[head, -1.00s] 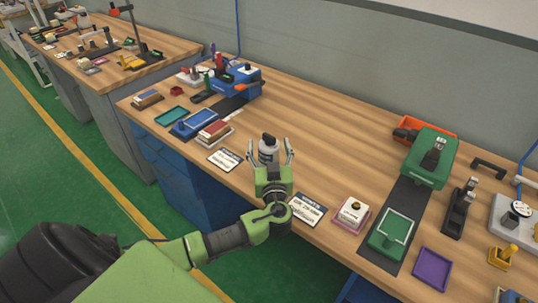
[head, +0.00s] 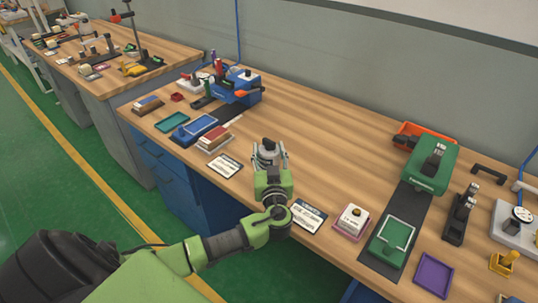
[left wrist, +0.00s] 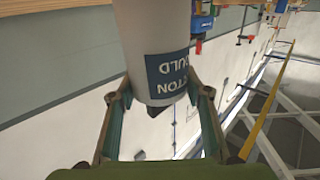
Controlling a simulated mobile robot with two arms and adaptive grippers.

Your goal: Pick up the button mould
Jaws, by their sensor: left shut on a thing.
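The button mould (head: 267,147) is a grey cylinder with a dark top, seen in the head view above the middle of the wooden bench. In the left wrist view the button mould (left wrist: 152,35) is a pale grey cylinder with a dark blue label reading "...TON ...OULD" upside down. My left gripper (head: 268,154) is shut on it, one finger on each side. The left wrist view shows the same gripper (left wrist: 158,92) with its fingers at the labelled end. I cannot tell whether the mould touches the bench. My right gripper is not in view.
White cards (head: 308,216) lie along the bench's front edge. A green press (head: 427,162) and green tray (head: 391,242) stand to the right, beside a purple tray (head: 434,275). A blue press (head: 236,87) and blue tray (head: 194,127) stand to the left. The bench behind the mould is clear.

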